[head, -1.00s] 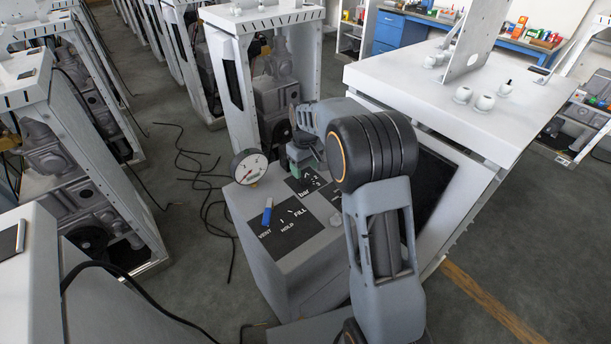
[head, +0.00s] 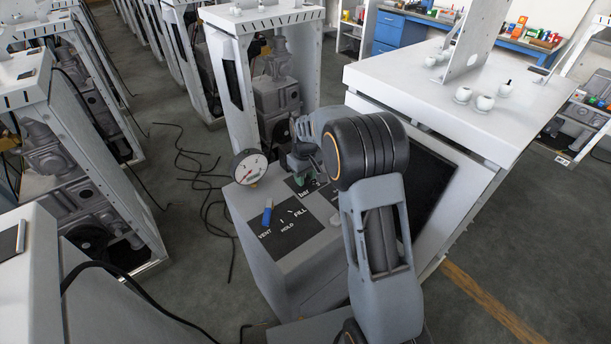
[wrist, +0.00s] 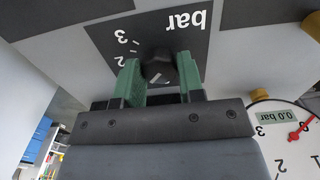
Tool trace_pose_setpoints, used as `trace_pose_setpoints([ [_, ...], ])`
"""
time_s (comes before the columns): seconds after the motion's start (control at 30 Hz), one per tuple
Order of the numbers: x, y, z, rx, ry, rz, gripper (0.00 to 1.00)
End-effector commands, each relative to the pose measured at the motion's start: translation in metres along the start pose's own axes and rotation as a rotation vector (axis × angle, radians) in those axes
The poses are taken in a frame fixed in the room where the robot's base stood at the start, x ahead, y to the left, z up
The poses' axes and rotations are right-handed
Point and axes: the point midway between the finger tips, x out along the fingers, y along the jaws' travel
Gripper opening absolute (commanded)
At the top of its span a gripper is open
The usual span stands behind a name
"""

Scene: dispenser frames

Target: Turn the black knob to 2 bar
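The black knob (wrist: 158,66) shows in the wrist view on a dark label marked "bar", with 2 and 3 readable, upside down. My gripper (wrist: 158,75) has its two green fingers on either side of the knob; they look open, and contact is not clear. In the head view my gripper (head: 303,180) is low over the "bar" label and hides the knob. The round pressure gauge (head: 249,167) stands at the panel's left corner. In the wrist view the gauge (wrist: 285,135) has a red needle and a display reading 0.0 bar.
A blue lever (head: 267,214) sits nearer on the same panel, by the VENT, HOLD and FILL label (head: 281,227). A white cabinet (head: 410,75) stands right of my arm. A white frame with machinery (head: 262,70) is behind the panel. Black cables lie on the floor left.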

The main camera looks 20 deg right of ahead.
Motion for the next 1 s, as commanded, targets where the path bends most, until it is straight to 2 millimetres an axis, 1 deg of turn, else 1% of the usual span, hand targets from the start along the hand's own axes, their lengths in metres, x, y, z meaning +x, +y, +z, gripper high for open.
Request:
trace_pose_setpoints([
  [0.03,-0.0002,0.0000,-0.0001,0.000,0.000,0.000,0.31],
  [0.23,-0.0003,0.0001,-0.0001,0.000,0.000,0.000,0.12],
  [0.43,-0.0004,0.0002,-0.0001,0.017,0.000,0.000,0.11],
  [0.57,-0.0004,0.0003,-0.0001,0.065,0.001,0.000,0.11],
  [0.77,-0.0005,0.0004,-0.0001,0.206,0.001,0.000,0.11],
  [1.0,-0.0006,0.0004,-0.0002,0.413,0.001,0.000,0.11],
])
